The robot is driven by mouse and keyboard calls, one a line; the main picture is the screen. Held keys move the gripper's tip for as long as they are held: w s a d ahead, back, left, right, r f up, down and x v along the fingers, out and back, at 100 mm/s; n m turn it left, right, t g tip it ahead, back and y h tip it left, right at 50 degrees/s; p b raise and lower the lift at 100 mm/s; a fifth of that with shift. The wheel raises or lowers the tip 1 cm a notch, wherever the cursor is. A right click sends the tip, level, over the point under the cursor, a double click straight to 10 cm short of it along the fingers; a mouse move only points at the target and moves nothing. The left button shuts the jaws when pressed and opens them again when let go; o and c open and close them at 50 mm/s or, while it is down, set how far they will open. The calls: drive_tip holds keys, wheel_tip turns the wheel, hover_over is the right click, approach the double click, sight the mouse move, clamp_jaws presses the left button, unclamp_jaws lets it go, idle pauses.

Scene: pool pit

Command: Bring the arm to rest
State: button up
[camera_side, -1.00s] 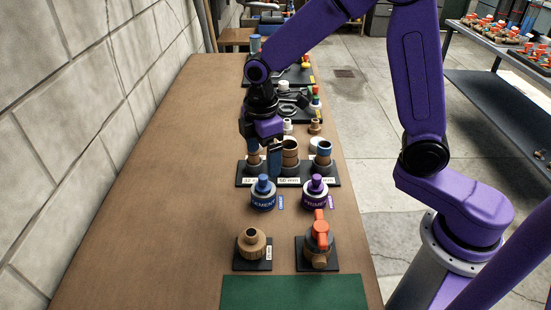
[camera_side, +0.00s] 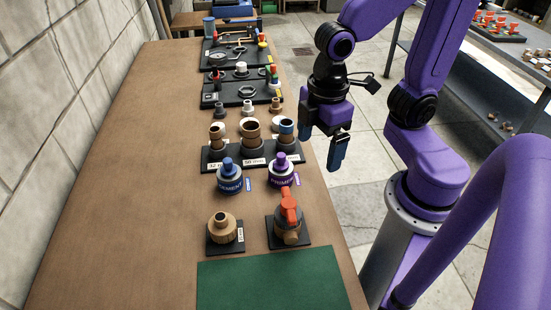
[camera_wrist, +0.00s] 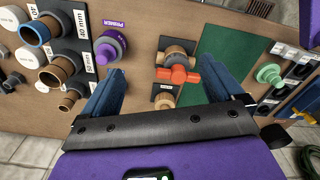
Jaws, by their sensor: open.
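My gripper (camera_side: 325,152) is open and empty in the side view, hanging at the bench's right edge, to the right of the pipe holder. Its two blue fingers point down and stand apart. In the wrist view the spread fingers of my gripper (camera_wrist: 155,92) show nothing held between them. My purple arm is bent, with its wrist above and to the right of the workbench (camera_side: 120,190).
A black holder (camera_side: 218,163) carries several pipe pieces. Near it stand a blue-capped cement can (camera_side: 229,178), a purple-capped primer can (camera_side: 281,172), a brown fitting (camera_side: 222,229) and an orange-handled valve (camera_side: 290,215). A green mat (camera_side: 270,285) lies bare in front.

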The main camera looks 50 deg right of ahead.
drive_tip(key=s+d, duration=0.2)
drive_tip(key=s, duration=0.3)
drive_tip(key=shift+s+d+r, duration=0.1)
drive_tip(key=shift+s+d, duration=0.05)
drive_tip(key=shift+d, duration=0.25)
